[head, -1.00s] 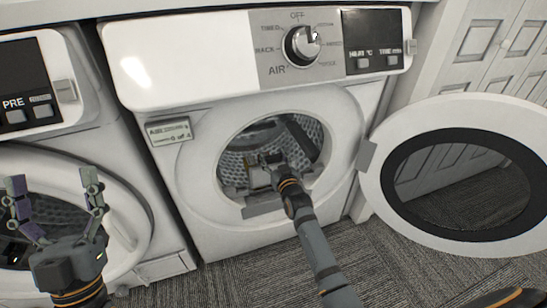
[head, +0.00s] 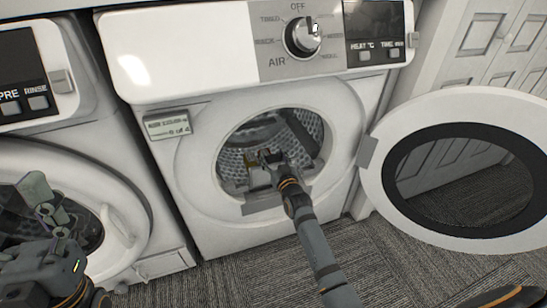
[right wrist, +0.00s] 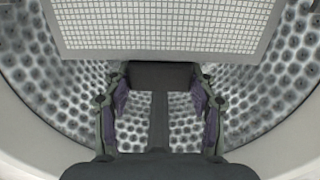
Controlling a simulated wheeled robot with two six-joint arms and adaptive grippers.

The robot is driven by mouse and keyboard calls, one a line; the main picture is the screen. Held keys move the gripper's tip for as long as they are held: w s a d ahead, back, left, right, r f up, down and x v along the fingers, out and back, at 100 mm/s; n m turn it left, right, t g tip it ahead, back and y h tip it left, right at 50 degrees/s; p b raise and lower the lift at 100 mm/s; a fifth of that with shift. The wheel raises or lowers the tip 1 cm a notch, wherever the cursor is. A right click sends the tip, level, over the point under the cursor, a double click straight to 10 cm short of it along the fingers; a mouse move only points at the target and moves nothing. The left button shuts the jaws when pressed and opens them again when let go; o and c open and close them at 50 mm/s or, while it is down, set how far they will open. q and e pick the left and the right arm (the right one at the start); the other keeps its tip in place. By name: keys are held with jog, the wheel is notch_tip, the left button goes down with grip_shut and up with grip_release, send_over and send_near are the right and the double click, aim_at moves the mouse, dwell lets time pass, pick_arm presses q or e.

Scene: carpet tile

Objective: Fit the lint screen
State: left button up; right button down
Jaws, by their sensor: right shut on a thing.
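The dryer (head: 205,225) stands in the middle of the head view with its round door (head: 372,205) swung open to the right. My right gripper (head: 267,158) is inside the drum opening. In the right wrist view its fingers (right wrist: 160,88) are shut on the dark handle of the lint screen (right wrist: 160,25). The screen is a pale panel with a fine grid, in front of the perforated drum. In the head view the arm and gripper hide much of it. My left gripper (head: 50,218) is in front of the left machine, turned sideways; its finger gap is unclear.
A washer (head: 120,180) with its door closed stands to the left, close beside the dryer. A small label (head: 167,125) is on the dryer's front. White panelled cabinet doors (head: 480,45) are behind at the right. Grey carpet (head: 380,250) covers the floor.

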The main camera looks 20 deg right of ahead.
jog(key=shift+r+p, duration=0.1)
jog(key=shift+p, duration=0.5)
dwell(1.5)
jog(key=shift+f+b, duration=5.5)
jog(key=shift+f, duration=0.6)
jog(key=shift+c, duration=1.8)
grip_release()
